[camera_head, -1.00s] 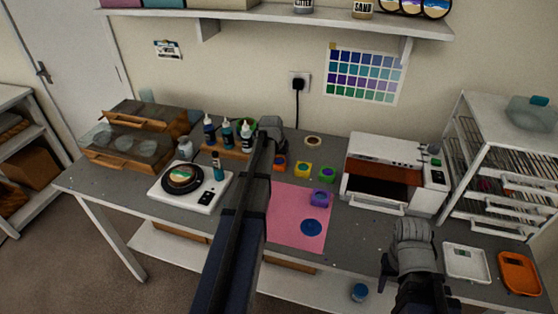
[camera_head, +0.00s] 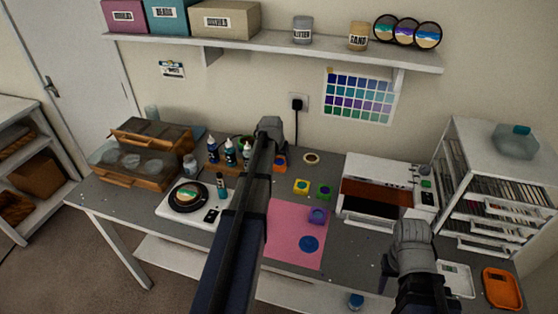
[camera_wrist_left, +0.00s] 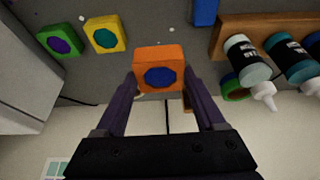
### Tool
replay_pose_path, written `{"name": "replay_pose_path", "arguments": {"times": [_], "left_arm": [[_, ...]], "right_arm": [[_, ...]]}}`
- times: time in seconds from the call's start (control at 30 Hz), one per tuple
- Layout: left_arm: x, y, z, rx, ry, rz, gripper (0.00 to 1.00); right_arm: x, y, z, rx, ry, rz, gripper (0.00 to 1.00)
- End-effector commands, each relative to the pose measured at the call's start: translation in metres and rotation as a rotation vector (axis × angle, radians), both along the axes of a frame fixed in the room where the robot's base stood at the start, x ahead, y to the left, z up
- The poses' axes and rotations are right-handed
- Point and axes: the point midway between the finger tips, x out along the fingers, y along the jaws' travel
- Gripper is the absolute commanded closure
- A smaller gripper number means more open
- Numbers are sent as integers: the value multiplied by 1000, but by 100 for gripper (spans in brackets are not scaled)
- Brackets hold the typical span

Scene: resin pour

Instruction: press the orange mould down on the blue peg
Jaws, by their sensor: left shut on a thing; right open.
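The orange mould (camera_wrist_left: 159,68) is a square block with a blue octagonal centre, between my left gripper's fingertips in the left wrist view. My left gripper (camera_wrist_left: 160,82) is shut on it. In the head view the mould (camera_head: 280,164) shows just below the left gripper (camera_head: 271,128), partly behind the arm. I cannot tell how far it is off the table. A blue upright piece (camera_wrist_left: 205,12), possibly the blue peg, shows at the wrist view's top edge, apart from the mould; my arm seems to hide it in the head view. My right gripper (camera_head: 411,232) is open and empty over the table's front right.
Yellow (camera_head: 301,187) and green (camera_head: 323,192) moulds stand right of the orange one. A purple mould (camera_head: 317,215) and a blue disc (camera_head: 308,244) are on the pink mat (camera_head: 285,250). Dropper bottles (camera_wrist_left: 250,65) in a wooden rack stand close by. A white oven (camera_head: 385,190) stands at right.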

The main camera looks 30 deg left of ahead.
Motion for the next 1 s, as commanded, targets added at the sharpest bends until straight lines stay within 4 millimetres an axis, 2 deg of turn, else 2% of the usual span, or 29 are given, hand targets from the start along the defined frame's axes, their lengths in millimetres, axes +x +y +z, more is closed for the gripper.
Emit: {"name": "replay_pose_path", "arguments": {"times": [0.07, 0.43, 0.57, 0.8, 1.0], "left_arm": [[0, 0, 0, 0, 0, 0, 36], [0, 0, 0, 0, 0, 0, 77], [0, 0, -4, 0, 0, 0, 78], [0, 0, -26, 0, 0, 0, 78], [0, 0, -23, 0, 0, 0, 78]], "right_arm": [[0, 0, 0, 0, 0, 0, 50], [0, 0, 0, 0, 0, 0, 50], [0, 0, -4, 0, 0, 0, 50], [0, 0, -26, 0, 0, -1, 50], [0, 0, -23, 0, 0, -1, 50]]}}
